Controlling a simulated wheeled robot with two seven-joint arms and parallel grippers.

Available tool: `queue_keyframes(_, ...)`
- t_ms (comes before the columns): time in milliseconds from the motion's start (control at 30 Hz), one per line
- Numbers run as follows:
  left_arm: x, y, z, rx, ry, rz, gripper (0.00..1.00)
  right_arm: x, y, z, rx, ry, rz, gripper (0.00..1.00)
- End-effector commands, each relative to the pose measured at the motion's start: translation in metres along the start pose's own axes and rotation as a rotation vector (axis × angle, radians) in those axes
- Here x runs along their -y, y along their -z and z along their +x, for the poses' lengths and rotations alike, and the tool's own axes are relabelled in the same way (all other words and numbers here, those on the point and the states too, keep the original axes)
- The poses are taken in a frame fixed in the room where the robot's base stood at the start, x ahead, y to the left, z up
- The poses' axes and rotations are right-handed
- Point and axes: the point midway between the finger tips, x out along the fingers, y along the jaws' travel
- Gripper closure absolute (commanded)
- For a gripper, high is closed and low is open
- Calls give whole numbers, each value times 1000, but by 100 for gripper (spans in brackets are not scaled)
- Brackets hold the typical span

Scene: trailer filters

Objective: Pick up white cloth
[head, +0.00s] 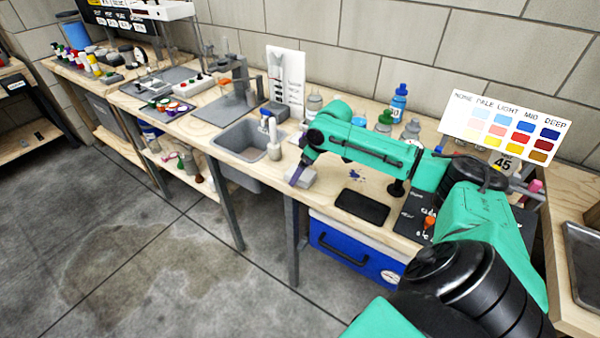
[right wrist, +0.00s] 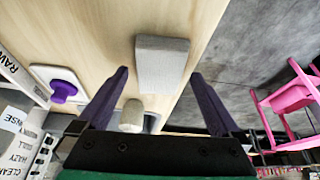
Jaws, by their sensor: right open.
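The white cloth (head: 303,178) looks like a folded pale grey-white block on the wooden bench near its front edge, just right of the sink. It also shows in the right wrist view (right wrist: 161,62), lying on the bench beyond my fingers. My right gripper (head: 296,174) is over the bench's front edge beside the cloth. In the right wrist view its two purple fingers (right wrist: 159,74) are spread wide, with the cloth's near end between the tips and no clear contact. My left gripper is not in view.
A grey sink (head: 243,142) with a pale upright cylinder (head: 273,140) at its edge is left of the cloth. A black flat pad (head: 362,207) is to the right. Bottles (head: 399,101) stand behind my arm. A blue cooler (head: 345,250) sits under the bench.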

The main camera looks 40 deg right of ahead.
Motion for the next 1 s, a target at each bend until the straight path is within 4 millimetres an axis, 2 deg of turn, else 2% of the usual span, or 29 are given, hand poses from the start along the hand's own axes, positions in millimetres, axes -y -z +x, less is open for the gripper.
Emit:
queue_keyframes(200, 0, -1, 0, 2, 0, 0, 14, 0, 0, 3, 0, -2, -1, 0)
queue_keyframes(267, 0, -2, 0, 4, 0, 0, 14, 0, 0, 3, 0, -2, -1, 19)
queue_keyframes(400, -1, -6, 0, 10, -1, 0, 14, 0, 0, 3, 0, -1, -1, 73)
queue_keyframes(433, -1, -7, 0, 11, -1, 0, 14, 0, 0, 3, -1, -1, -1, 82)
queue_keyframes(767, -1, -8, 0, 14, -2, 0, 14, -1, 3, -2, -3, -2, -1, 82)
queue_keyframes(867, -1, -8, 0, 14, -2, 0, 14, -1, 8, -13, -4, -2, -2, 82)
queue_keyframes(1000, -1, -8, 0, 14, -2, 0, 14, -1, 22, -45, -7, -4, -2, 82)
